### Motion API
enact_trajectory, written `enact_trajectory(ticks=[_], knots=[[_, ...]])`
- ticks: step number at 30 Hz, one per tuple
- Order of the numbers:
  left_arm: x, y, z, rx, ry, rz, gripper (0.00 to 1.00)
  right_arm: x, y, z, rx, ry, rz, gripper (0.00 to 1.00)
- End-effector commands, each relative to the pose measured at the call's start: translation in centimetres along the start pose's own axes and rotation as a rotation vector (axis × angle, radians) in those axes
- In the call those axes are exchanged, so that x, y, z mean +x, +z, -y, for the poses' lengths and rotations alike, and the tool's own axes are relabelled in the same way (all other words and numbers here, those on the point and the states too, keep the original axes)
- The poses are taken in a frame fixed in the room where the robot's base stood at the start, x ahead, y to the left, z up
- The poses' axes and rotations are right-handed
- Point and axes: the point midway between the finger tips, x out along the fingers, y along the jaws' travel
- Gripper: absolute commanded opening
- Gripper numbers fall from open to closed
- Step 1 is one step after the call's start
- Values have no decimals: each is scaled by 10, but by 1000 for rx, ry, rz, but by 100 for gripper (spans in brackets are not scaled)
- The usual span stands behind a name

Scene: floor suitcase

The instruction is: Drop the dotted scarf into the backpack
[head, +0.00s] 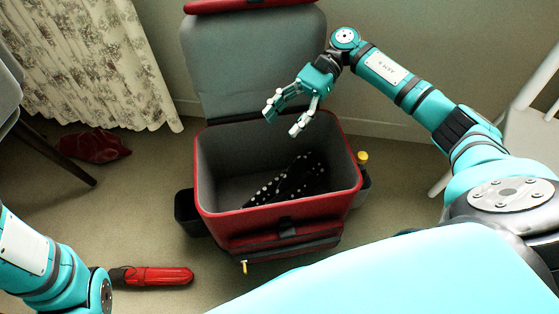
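The backpack (212,150) stands open on the floor in the middle of the head view, red outside and grey inside, its lid folded back against the wall. The dotted scarf (290,180), black with white dots, lies inside it, bunched up on the right side and bottom. My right gripper (284,121) is over the backpack's opening near its back rim. Its fingers are spread, with nothing between them, and are apart from the scarf. My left arm shows at the lower left, but its gripper is out of view.
A red folded umbrella (158,276) lies on the floor at the front left. A dark red cloth (93,147) lies near the curtain (95,65). A yellow-topped item (362,158) sits in the right side pocket. Chairs stand at the left and right edges.

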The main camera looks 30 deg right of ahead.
Motion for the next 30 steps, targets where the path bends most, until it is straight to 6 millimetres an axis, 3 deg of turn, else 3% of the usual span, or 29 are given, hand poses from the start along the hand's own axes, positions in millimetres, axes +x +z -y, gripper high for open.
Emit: enact_trajectory(ticks=[10,22,30], knots=[[-3,3,1,0,-6,12,0,-10,0,1,1,-3,-1,54],[-2,2,0,0,-2,9,0,-93,1,2,-1,-5,0,54],[-2,2,0,0,-2,8,0,-117,0,0,0,0,-1,54]])
